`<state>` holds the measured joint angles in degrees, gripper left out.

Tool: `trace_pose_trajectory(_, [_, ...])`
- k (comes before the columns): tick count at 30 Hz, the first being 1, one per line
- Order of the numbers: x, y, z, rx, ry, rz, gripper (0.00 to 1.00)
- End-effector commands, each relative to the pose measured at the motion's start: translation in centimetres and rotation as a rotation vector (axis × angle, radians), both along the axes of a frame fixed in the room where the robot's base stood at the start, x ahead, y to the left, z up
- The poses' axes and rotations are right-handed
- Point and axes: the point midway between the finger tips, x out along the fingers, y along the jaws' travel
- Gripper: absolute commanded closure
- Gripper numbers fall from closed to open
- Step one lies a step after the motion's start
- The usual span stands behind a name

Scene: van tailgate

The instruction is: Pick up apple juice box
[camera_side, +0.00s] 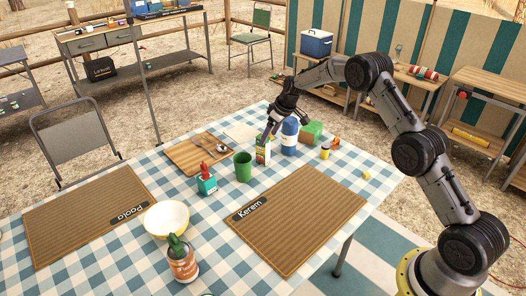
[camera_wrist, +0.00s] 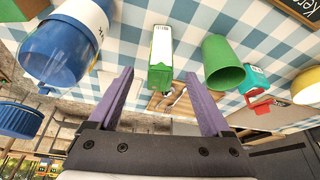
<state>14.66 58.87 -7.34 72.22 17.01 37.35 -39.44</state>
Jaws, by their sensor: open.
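The apple juice box (camera_side: 262,156) is a small white and green carton standing on the checked tablecloth, behind the green cup. In the wrist view the carton (camera_wrist: 161,48) shows white with a green end and lies between the lines of the two purple fingers, just beyond their tips. My gripper (camera_side: 269,135) is pointed down at the carton's top in the side view. In the wrist view my gripper (camera_wrist: 159,76) is open, with nothing held between its fingers. I cannot tell whether the fingers touch the carton.
The green cup (camera_side: 243,167) stands close to the carton, and a blue and white bottle (camera_side: 289,137) stands close on its right. A teal bottle with a red top (camera_side: 206,180), a wooden board (camera_side: 186,158) and a green box (camera_side: 312,131) are nearby. The Kerem placemat (camera_side: 300,222) is clear.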

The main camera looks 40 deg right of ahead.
Motion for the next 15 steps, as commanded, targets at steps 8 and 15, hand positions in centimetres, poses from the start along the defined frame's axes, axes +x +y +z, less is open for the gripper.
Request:
trace_pose_trajectory(8, [1.1, 0.3, -2.6, 0.0, -0.001, 0.001, 0.18])
trace_pose_trajectory(15, [1.8, 0.5, -5.0, 0.001, 0.0, 0.001, 0.18])
